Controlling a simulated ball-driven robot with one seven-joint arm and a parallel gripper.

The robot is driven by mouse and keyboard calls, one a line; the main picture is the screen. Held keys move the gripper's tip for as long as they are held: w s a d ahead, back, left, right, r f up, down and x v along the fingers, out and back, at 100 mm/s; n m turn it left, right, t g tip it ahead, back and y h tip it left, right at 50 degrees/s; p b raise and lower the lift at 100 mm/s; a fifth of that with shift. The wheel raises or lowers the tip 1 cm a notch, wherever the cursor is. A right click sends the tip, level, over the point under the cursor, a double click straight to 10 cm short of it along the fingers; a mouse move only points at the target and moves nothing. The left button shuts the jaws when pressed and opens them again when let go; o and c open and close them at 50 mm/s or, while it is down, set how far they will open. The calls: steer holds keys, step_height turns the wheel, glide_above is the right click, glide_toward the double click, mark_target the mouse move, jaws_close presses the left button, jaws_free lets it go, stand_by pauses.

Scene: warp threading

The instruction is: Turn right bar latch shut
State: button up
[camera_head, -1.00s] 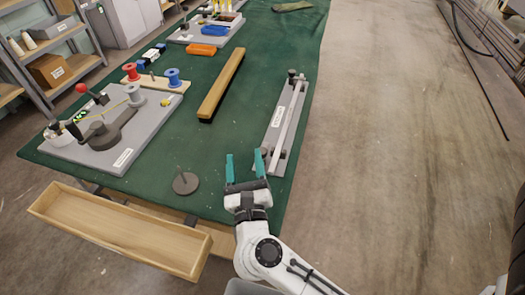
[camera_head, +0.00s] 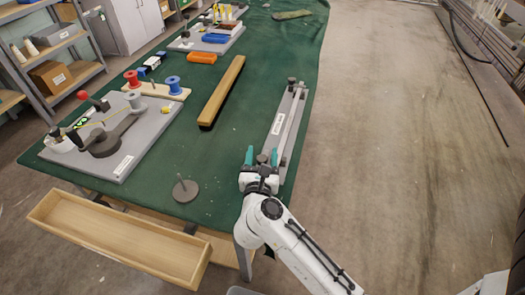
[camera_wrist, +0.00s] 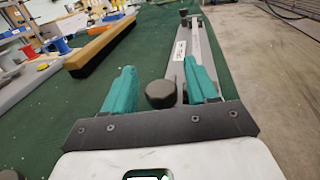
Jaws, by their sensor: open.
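The bar fixture is a long grey plate (camera_head: 278,122) with a thin pale bar (camera_head: 292,120) along it, at the right edge of the green table. It also shows in the wrist view, running away from me. A dark knob (camera_wrist: 161,94) at its near end stands between my fingers, apparently apart from both. A second dark knob (camera_head: 291,82) stands at the far end. My gripper (camera_head: 262,156) is open at the near end, teal fingers either side of the near knob. The wrist view shows the gripper (camera_wrist: 162,88) too. The near latch's lower part is hidden by my fingers.
A wooden beam (camera_head: 222,92) lies left of the fixture. A dark round base with a thin pin (camera_head: 185,190) is near the front edge. A grey board with a crank (camera_head: 120,155) is at left. An empty wooden tray (camera_head: 120,238) sits off the front. Green cloth between is clear.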

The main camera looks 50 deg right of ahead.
steer(key=shift+w+d, duration=0.3)
steer(key=shift+d, duration=0.2)
steer(key=c, duration=1)
steer(key=shift+o, duration=0.2)
